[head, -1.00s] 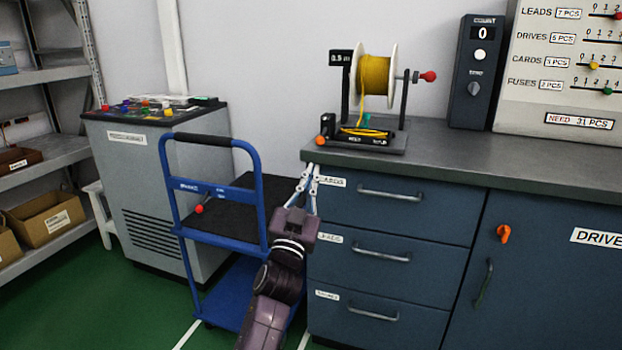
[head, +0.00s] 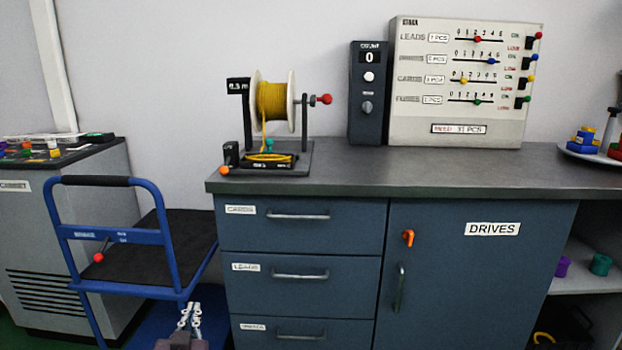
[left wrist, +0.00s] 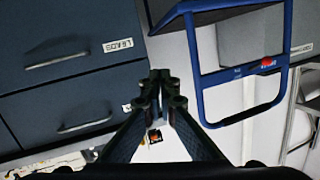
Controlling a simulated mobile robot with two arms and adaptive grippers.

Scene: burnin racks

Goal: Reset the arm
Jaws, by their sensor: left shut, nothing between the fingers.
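My left gripper (head: 188,318) shows at the bottom of the head view, in front of the blue cart's lower deck and left of the drawers. It is shut and empty. In the left wrist view its fingers (left wrist: 168,85) meet at their tips, with the drawer fronts to the left and the cart handle to the right. Most of the left arm is below the head view's edge. My right gripper is in neither view.
A blue cart (head: 180,260) with a dark top stands left of the drawer unit (head: 300,235). The counter (head: 400,170) bears a yellow wire spool (head: 273,101), a counter box (head: 368,92) and a slider panel (head: 463,85). A grey cabinet (head: 60,222) stands at the left.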

